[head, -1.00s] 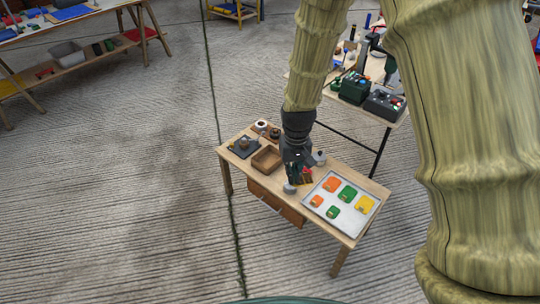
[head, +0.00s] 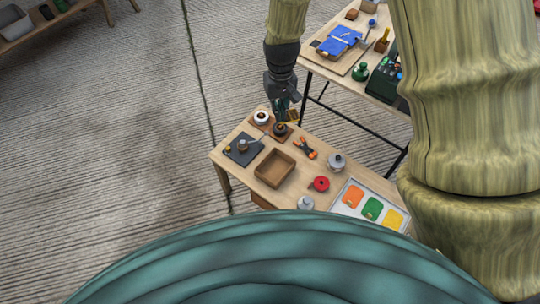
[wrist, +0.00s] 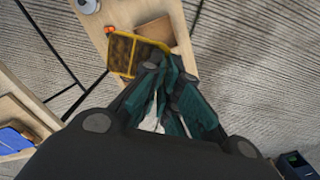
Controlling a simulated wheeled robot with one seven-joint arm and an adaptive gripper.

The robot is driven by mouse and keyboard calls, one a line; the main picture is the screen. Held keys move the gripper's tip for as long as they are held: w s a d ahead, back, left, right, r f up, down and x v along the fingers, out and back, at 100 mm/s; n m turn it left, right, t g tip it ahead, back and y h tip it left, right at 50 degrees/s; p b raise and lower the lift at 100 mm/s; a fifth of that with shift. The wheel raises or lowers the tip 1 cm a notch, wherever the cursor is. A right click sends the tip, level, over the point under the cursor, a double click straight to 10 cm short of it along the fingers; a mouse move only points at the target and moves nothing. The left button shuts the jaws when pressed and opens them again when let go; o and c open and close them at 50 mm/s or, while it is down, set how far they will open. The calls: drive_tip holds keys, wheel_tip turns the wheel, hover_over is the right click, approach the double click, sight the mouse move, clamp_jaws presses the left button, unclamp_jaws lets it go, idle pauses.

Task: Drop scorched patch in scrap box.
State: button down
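The scorched patch (wrist: 121,54) has a yellow edge and a dark brown middle in the wrist view. My gripper (wrist: 166,68) is shut on it near one corner, and the patch sticks out to the left of the fingers. In the head view my gripper (head: 285,110) is above the far end of the small wooden table, with a yellow bit of the patch (head: 293,115) showing beside it. The scrap box (head: 257,170), an open brown box, stands on that table, nearer the camera than the gripper. It looks empty.
Around the box are a dark board (head: 238,155), two round items on a brown board, orange-handled pliers (head: 305,147), a metal pot (head: 336,163) and a red roll (head: 321,184). A tray (head: 336,208) of coloured patches is at the right. Another table (head: 316,64) stands behind.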

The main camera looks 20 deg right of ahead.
drive_tip(key=w+f+n+b, duration=0.2)
drive_tip(key=f+b, duration=0.6)
drive_tip(key=f, duration=0.7)
drive_tip(key=w+f+n+b, duration=0.2)
drive_tip(key=f+n+b, duration=0.3)
drive_tip(key=f, duration=1)
drive_tip(key=b, duration=0.3)
drive_tip(key=shift+a+f, duration=0.3)
drive_tip(key=shift+f, duration=0.1)
drive_tip(key=c, duration=1.6)
unclamp_jaws()
drive_tip(key=shift+o, duration=0.2)
drive_tip(key=shift+r, duration=0.15)
wheel_tip(320, 180, up, 12)
